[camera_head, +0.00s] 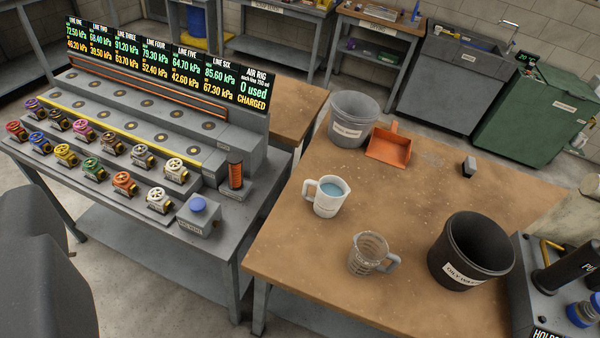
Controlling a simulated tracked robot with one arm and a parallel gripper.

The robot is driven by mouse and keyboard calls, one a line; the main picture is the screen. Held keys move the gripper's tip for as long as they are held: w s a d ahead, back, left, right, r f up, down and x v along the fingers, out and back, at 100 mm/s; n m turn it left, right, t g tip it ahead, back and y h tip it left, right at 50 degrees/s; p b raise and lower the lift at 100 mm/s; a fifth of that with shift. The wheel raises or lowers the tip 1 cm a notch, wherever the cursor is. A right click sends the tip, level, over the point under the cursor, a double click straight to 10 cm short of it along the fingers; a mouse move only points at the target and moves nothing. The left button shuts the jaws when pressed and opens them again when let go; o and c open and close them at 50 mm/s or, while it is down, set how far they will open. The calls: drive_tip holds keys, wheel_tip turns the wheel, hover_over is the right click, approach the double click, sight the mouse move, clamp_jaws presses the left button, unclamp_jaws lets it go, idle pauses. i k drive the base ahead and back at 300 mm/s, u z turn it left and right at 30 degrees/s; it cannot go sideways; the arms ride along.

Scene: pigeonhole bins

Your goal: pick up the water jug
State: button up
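The water jug (326,204) is a white jug with blue water in it. It stands upright on the brown workbench, near the middle of the view, with its handle to the left. A clear measuring jug (369,256) with markings stands nearer and a little to the right, its handle to the right; it looks empty. The two jugs are apart. I see no gripper fingers. A dark grey rounded shape at the lower left edge may be part of my arm, but I cannot tell.
On the brown workbench (300,250) stand a grey bucket (349,128), an orange dustpan (389,147), a small dark block (469,167) and a black bin (468,255). A bench with several coloured valves (95,166) and displays is left. Bare benchtop surrounds the jugs.

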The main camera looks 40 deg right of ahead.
sight(332, 190)
drive_tip(key=z, duration=0.55)
drive_tip(key=i, duration=1.25)
drive_tip(key=z, duration=0.8)
